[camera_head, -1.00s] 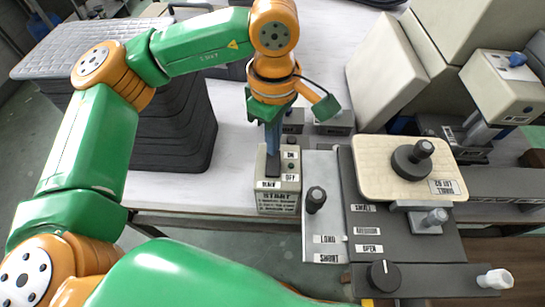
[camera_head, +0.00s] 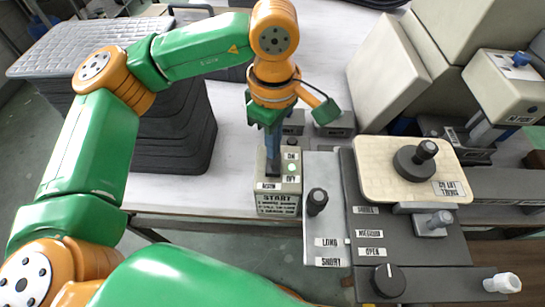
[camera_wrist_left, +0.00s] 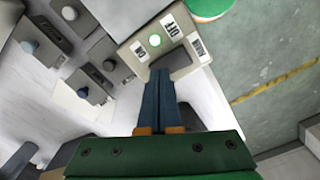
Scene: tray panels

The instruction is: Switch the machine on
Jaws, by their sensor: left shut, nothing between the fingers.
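A dark rocker switch (camera_wrist_left: 172,64) sits beside the labels. My left gripper (camera_head: 272,170) points down at the rocker, its blue fingers shut and empty. In the left wrist view the fingertips (camera_wrist_left: 161,73) are at the rocker's edge; I cannot tell whether they touch it. My right gripper is not in view.
Right of the box is a grey panel with a black knob lever (camera_head: 316,202), a cream plate with a knob (camera_head: 376,169) and a dial (camera_head: 389,280). Small grey boxes (camera_head: 334,124) stand behind. A dark padded stack (camera_head: 172,130) is at left.

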